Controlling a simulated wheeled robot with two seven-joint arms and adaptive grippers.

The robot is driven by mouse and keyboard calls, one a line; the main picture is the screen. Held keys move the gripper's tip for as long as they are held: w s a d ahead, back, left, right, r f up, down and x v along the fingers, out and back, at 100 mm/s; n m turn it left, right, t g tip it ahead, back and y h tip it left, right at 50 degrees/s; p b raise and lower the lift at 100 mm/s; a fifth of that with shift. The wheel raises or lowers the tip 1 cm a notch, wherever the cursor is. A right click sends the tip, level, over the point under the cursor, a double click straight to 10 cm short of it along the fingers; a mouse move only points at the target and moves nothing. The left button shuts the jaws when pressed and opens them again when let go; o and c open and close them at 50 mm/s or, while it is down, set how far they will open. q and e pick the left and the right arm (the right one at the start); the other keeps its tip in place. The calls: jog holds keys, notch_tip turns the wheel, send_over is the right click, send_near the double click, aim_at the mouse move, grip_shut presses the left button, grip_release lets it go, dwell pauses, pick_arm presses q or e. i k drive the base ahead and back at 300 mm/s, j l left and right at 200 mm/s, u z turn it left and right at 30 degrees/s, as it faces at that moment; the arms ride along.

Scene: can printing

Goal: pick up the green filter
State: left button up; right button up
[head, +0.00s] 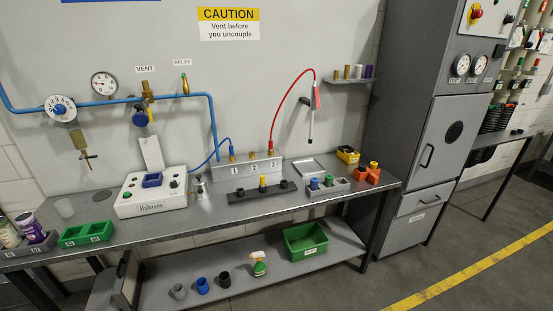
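A small green cylinder (328,180), which looks like the green filter, stands upright in a grey holder block (342,188) on the right part of the bench. A blue cylinder (314,183) stands just left of it in the same block. The parts of both inside the block are hidden. Neither of my grippers shows in the head view.
The metal bench (235,207) has some free surface along its front edge. A dark rack (250,195) with a yellow-topped piece stands left of the holder. Orange blocks (367,176) stand right of it. A white tray (310,167) lies behind. A grey cabinet (420,140) stands at right.

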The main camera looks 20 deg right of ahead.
aim_at(328, 182)
jog(key=z, duration=1.2)
jog(key=i+l+u, duration=0.1)
jog(key=i+l, duration=0.25)
jog(key=l, duration=0.15)
